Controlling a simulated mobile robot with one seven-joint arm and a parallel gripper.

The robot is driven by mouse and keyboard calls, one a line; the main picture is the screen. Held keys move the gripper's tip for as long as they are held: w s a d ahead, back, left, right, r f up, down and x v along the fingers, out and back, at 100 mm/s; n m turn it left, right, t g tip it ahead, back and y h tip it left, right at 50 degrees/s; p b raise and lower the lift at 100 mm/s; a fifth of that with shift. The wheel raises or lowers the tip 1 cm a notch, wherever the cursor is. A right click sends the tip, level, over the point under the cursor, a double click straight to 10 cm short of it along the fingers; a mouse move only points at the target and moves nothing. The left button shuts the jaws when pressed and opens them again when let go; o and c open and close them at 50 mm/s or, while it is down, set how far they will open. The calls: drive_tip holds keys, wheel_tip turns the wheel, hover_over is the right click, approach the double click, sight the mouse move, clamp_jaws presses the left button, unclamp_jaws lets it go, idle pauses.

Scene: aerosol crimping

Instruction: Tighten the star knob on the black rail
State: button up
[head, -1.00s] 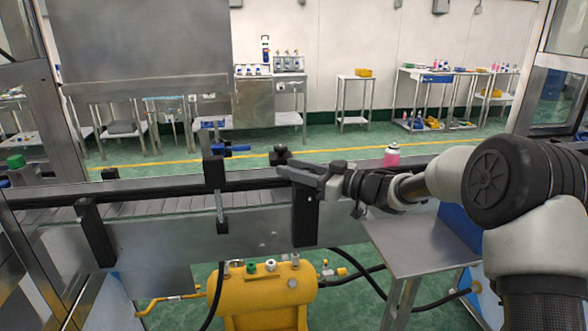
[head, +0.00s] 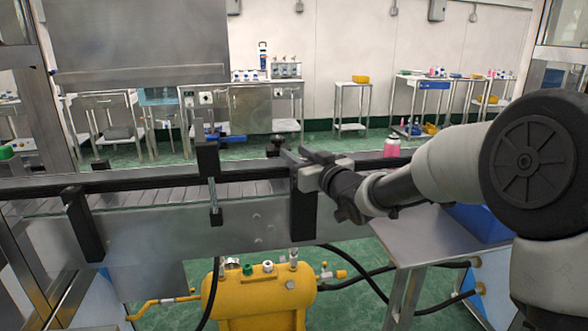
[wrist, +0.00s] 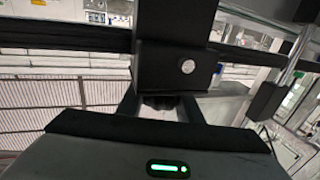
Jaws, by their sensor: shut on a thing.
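The black rail (head: 140,182) runs along the conveyor, carried by black brackets. My gripper (head: 296,158) reaches in from the right at the top of the right black bracket (head: 303,212). In the wrist view, my gripper (wrist: 160,106) has its two fingers closed around a small dark piece, the star knob (wrist: 158,101), just below a black block (wrist: 175,45) with a silver bolt. The knob's lobes are mostly hidden by the fingers and hand. In the head view my gripper covers the held knob.
A pink can (head: 392,147) stands right, behind my arm. A yellow tank (head: 260,292) with hoses sits below the conveyor. A metal side table (head: 430,238) is at lower right.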

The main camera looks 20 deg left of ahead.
sight(307, 157)
drive_tip(key=m+t+h+p, duration=0.1)
drive_tip(key=m+t+h, duration=0.1)
drive_tip(key=h, duration=0.1)
drive_tip(key=d+m+t+h+p, duration=0.1)
drive_tip(key=m+t+h, duration=0.1)
drive_tip(key=m+h, duration=0.1)
drive_tip(key=w+d+m+t+h+p, duration=0.1)
drive_tip(key=m+t+h+p, duration=0.1)
drive_tip(key=h, duration=0.3)
drive_tip(key=shift+r+m, duration=0.2)
drive_tip(key=shift+m, duration=0.5)
drive_tip(key=shift+w+d+f+m+h+p, duration=0.1)
drive_tip(key=shift+d+m+h+p, duration=0.1)
drive_tip(key=shift+m+h+p, duration=0.5)
drive_tip(key=shift+d+m+h+p, duration=0.2)
drive_tip(key=shift+h+p, duration=0.25)
drive_tip(key=shift+h, duration=0.45)
drive_tip(key=o, duration=1)
drive_tip(key=shift+o, duration=0.2)
drive_tip(key=s+p, duration=0.1)
drive_tip(key=s, duration=1.6)
drive_tip(key=shift+s+a+p, duration=0.2)
drive_tip(key=shift+a+p, duration=0.15)
drive_tip(key=shift+a, duration=0.05)
